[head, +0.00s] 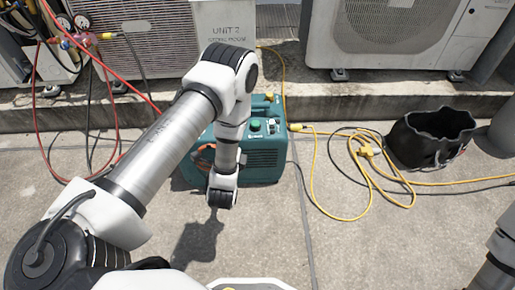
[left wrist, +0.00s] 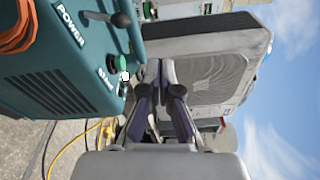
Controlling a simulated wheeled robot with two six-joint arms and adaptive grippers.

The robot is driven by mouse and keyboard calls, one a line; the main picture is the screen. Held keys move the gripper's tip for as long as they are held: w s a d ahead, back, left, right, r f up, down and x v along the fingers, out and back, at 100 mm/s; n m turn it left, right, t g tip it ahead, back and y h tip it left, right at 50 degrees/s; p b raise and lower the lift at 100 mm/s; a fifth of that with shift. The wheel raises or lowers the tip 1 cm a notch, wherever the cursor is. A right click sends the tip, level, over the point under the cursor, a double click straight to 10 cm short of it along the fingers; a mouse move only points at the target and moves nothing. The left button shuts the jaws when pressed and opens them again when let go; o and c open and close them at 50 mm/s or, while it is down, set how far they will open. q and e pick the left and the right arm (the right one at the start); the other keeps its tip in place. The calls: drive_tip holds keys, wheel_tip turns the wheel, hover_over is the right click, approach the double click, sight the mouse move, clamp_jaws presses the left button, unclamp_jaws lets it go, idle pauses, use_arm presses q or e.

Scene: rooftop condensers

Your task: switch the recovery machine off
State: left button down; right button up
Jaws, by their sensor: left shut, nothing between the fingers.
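The teal recovery machine (head: 265,158) stands on the concrete, partly hidden behind my left arm. Its top carries a green knob (head: 255,125) and a small white switch-like part (head: 272,126). In the left wrist view the machine (left wrist: 50,75) appears turned on its side, with a POWER label, the green knob (left wrist: 118,64) and the white part (left wrist: 125,76). My left gripper (left wrist: 160,68) is shut and empty, its fingertips just right of the white part there; contact cannot be told. The fingers are hidden in the head view. My right gripper is not in view.
A yellow cable (head: 320,190) and thin dark cables lie coiled right of the machine. A black bucket-like bag (head: 432,135) stands farther right. Condenser units (head: 390,35) stand on a ledge behind. Red hoses (head: 37,120) hang at left.

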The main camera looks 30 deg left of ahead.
use_arm(q)
wheel_tip(320, 180, down, 6)
drive_tip(key=b, duration=0.2)
drive_tip(key=shift+s+a+r+b, duration=0.15)
drive_tip(key=shift+b, duration=0.15)
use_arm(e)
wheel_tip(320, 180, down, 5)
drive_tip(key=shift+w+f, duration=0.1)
use_arm(q)
drive_tip(key=b+x, duration=0.5)
drive_tip(key=x, duration=0.5)
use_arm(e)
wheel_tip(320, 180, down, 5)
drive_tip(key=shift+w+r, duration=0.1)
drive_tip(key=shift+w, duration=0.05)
